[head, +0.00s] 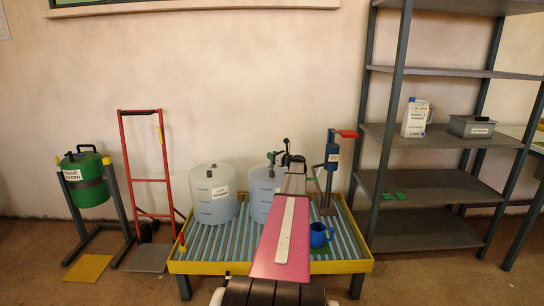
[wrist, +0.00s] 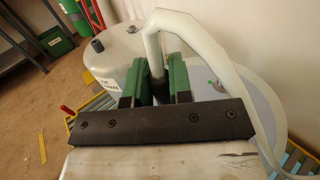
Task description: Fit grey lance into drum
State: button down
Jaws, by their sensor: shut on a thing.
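My gripper (head: 284,158) is above the right-hand drum (head: 259,196), a whitish translucent drum on the pallet. In the wrist view the green fingers of my gripper (wrist: 157,68) are shut on the dark collar of the grey lance (wrist: 152,42). The lance's pale tube rises from the collar, bends over, and a hose runs down the right side. The right-hand drum (wrist: 244,82) lies behind the fingers. The lance's lower end is hidden by my gripper, so I cannot tell whether it is inside the drum.
A labelled left-hand drum (head: 213,196) stands beside it on the yellow-edged pallet (head: 272,267). A blue jug (head: 319,235) and a red-handled stand (head: 332,165) are on the right. A red trolley (head: 146,178), green rinse drum (head: 88,180) and metal shelving (head: 420,190) flank the pallet.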

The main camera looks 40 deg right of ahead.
jog(key=shift+f, duration=1.9)
jog(key=c, duration=0.9)
grip_release()
jog(key=shift+c, duration=0.2)
jog(key=v, duration=1.1)
jog(key=shift+w, duration=0.1)
